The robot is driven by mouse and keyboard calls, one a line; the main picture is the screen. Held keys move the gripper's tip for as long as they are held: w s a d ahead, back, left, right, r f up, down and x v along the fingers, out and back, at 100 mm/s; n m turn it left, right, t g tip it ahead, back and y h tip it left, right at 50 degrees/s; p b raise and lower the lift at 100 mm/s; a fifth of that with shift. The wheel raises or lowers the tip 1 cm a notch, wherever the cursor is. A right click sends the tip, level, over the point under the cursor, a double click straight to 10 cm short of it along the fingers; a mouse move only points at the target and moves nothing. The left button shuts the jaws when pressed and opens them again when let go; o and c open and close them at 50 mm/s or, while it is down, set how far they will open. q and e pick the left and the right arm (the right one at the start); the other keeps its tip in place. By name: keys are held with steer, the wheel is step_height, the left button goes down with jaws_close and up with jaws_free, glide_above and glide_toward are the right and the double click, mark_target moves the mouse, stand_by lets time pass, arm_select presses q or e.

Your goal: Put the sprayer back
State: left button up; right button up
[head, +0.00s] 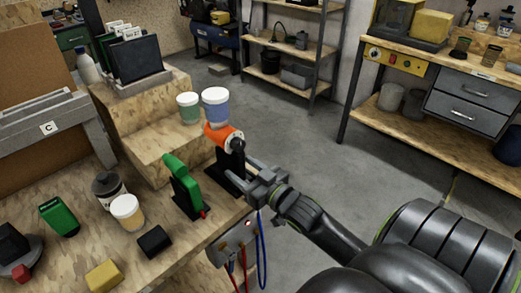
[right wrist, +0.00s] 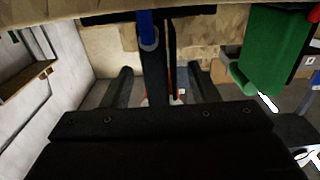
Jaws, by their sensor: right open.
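The orange-and-black tool (head: 218,135), which looks like the sprayer, stands upright near the bench's right edge. Its orange body is on top, with a dark handle below. My right gripper (head: 240,173) is open beside the handle, coming from the right. In the right wrist view a dark upright piece (right wrist: 154,75), apparently the handle, shows between the two spread fingers. I cannot tell whether they touch it. My left gripper is not in view.
A green tool (head: 186,186) in a dark holder stands close to the left; it also shows in the right wrist view (right wrist: 265,50). Two white-lidded jars (head: 215,108) stand behind on a wooden step (head: 150,145).

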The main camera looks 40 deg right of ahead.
steer(key=s+p, duration=0.1)
steer(key=s, duration=0.6)
steer(key=shift+d, duration=0.25)
